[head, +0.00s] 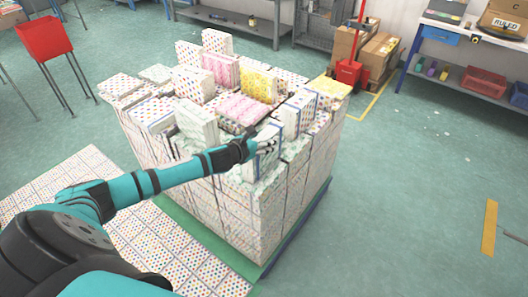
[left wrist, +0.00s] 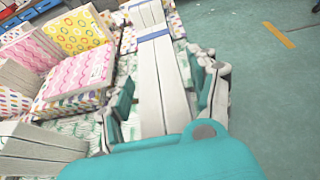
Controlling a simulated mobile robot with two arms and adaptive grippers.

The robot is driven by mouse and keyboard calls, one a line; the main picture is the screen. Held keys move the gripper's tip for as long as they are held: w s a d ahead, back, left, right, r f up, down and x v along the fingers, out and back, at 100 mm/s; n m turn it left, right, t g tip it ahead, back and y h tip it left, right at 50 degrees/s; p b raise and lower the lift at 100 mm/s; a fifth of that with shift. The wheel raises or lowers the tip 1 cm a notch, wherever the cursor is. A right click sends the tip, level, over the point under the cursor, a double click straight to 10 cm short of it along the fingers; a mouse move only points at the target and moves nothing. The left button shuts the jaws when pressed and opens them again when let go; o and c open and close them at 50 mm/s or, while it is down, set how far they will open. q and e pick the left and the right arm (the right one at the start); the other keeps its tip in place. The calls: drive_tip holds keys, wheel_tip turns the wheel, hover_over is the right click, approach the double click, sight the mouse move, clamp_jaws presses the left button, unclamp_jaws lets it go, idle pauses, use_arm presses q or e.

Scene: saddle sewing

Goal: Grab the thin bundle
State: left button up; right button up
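The thin bundle (left wrist: 160,85) is a narrow stack of white-edged sheets standing on the pile. In the left wrist view it runs between the two fingers of my left gripper (left wrist: 165,95). Narrow gaps seem to show between the finger pads and its sides, so the gripper looks open around it; contact is hard to judge. In the head view my left gripper (head: 266,143) is at the front right top of the pile, partly hiding the thin bundle (head: 262,168). A blue band (left wrist: 153,36) crosses white sheet edges just beyond the fingers. My right gripper is not in view.
Pink (head: 241,109) and yellow (head: 257,86) bundles lie left of and behind the gripper. Another upright bundle (head: 299,115) stands close behind it. The floor to the right (head: 410,180) is clear.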

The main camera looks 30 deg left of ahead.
use_arm(q)
clamp_jaws()
drive_tip(key=shift+w+r, duration=0.1)
drive_tip(key=shift+r, duration=0.05)
